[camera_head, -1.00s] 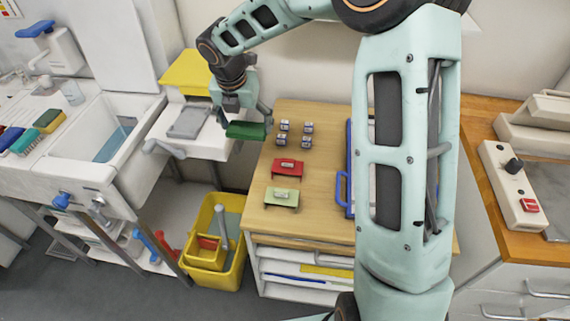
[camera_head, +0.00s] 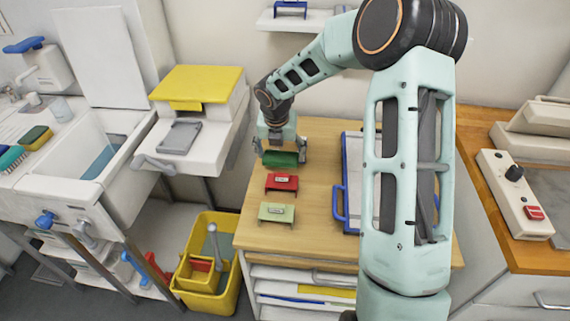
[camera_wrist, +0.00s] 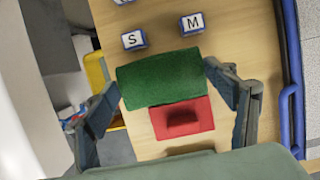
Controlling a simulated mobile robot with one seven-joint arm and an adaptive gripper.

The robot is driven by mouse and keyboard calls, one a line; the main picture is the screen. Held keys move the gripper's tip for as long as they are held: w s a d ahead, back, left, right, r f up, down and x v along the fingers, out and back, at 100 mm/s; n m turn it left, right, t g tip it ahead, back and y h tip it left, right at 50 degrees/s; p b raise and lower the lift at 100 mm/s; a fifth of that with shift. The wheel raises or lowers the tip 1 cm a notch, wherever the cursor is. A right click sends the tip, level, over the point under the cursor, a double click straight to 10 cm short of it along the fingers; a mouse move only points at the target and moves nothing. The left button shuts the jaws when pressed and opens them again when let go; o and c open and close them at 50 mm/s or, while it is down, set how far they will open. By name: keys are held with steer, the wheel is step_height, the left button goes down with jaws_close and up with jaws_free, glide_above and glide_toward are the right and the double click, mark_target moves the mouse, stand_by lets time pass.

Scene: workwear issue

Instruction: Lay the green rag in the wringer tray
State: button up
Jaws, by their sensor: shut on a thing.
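My gripper (camera_head: 281,151) is shut on a dark green, slab-like piece that looks like the green rag (camera_head: 280,159). It is over the wooden table, behind the red stand. In the wrist view the green rag (camera_wrist: 164,80) spans the space between the two fingers (camera_wrist: 163,85) and overlaps the red stand; its height above the table is unclear. A yellow bucket (camera_head: 232,250) on the floor has a wringer-like insert (camera_head: 198,275) with a grey handle. A grey tray (camera_head: 180,137) lies on a white unit with a yellow lid. I cannot tell which one is the wringer tray.
The red stand (camera_head: 281,182) and a pale green stand (camera_head: 277,213) are on the wooden table (camera_head: 318,225). Lettered blocks (camera_wrist: 134,39) lie behind the rag. A sink (camera_head: 60,175) is at left.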

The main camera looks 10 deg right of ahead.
mark_target(285, 171)
steer(key=shift+w+d+f, duration=0.2)
steer(key=shift+d+f, duration=0.45)
steer(key=shift+f, duration=0.15)
steer(key=shift+c, duration=0.2)
steer(key=shift+o, duration=0.2)
steer(key=shift+d+f+b, duration=0.15)
steer(key=shift+f+b, duration=0.15)
steer(key=shift+f, duration=1.35)
steer(key=shift+c, duration=0.2)
steer(key=shift+f, duration=0.15)
steer(key=o, duration=1.2)
steer(key=shift+c, duration=0.2)
